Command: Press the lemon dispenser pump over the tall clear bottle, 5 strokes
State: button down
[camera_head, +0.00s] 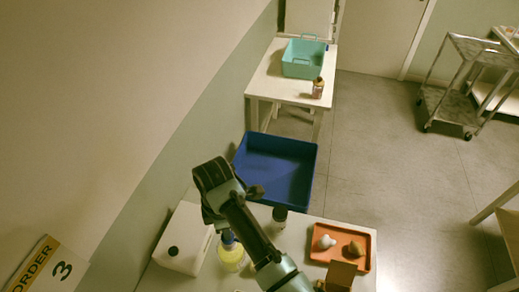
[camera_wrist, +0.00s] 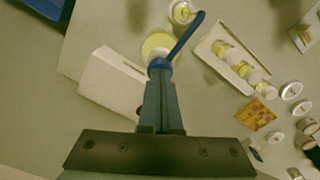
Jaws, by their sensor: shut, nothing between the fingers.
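The lemon dispenser (camera_head: 231,262) holds yellow liquid and stands upright on the near table, partly behind my arm. In the wrist view its yellow body (camera_wrist: 156,43) lies beyond my fingertips, with a blue pump head (camera_wrist: 158,64) and a blue spout (camera_wrist: 187,33) running to the upper right. My gripper (camera_wrist: 160,76) is shut and empty, its tips at the pump head; I cannot tell whether they touch. A clear bottle with some yellow inside (camera_wrist: 182,12) is beside the spout's end, near the top edge. I cannot make it out in the head view.
A white box (camera_head: 180,242) stands left of the dispenser. A dark-capped bottle (camera_head: 280,214) and an orange tray (camera_head: 345,229) are to the right. A blue bin (camera_head: 285,150) is beyond. In the wrist view, a white tray (camera_wrist: 203,48) holds several yellow bottles.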

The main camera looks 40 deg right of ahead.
jog(key=shift+r+p, duration=1.4)
jog(key=shift+p, duration=0.05)
jog(key=shift+f, duration=0.2)
jog(key=shift+f+b, duration=1.05)
jog(key=shift+f, duration=0.3)
jog(key=shift+r, duration=0.1)
jog(key=shift+r+p, duration=1.45)
jog(key=shift+p, duration=0.05)
